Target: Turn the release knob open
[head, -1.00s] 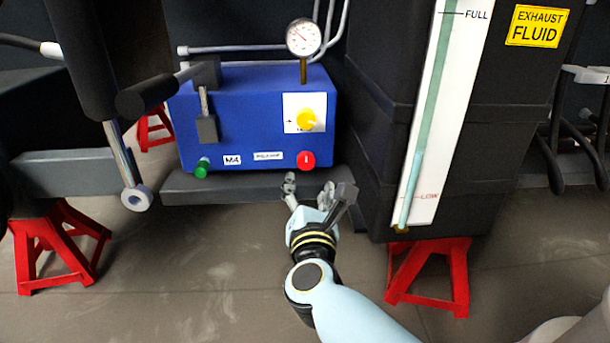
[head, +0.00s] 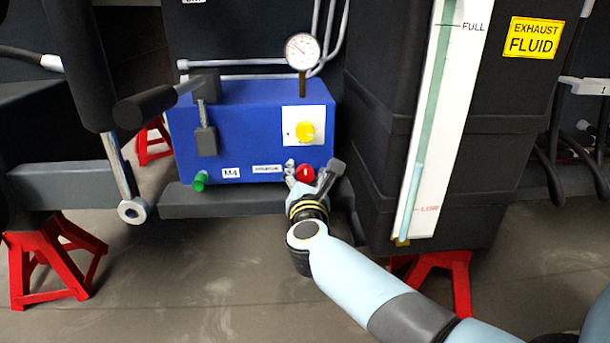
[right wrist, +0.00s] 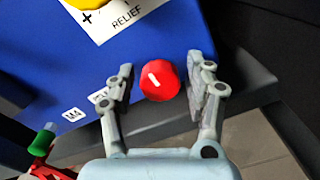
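A red round knob (head: 305,173) with a white line mark sits low on the right of the blue box (head: 255,103). It also shows in the right wrist view (right wrist: 160,81). No label naming a release knob is readable to me. My right gripper (head: 306,176) is at the red knob. In the right wrist view my right gripper (right wrist: 160,85) is open, with one finger on either side of the knob and visible gaps to both. A yellow knob (head: 305,131) on a white plate, marked RELIEF in the wrist view, sits above. My left gripper is not in view.
A green knob (head: 200,181) sits at the box's lower left. A pressure gauge (head: 302,51) stands on top. A grey handle lever (head: 205,125) hangs at the box's front. A tall black tank (head: 376,150) stands close on the right. Red stands (head: 52,262) are on the floor.

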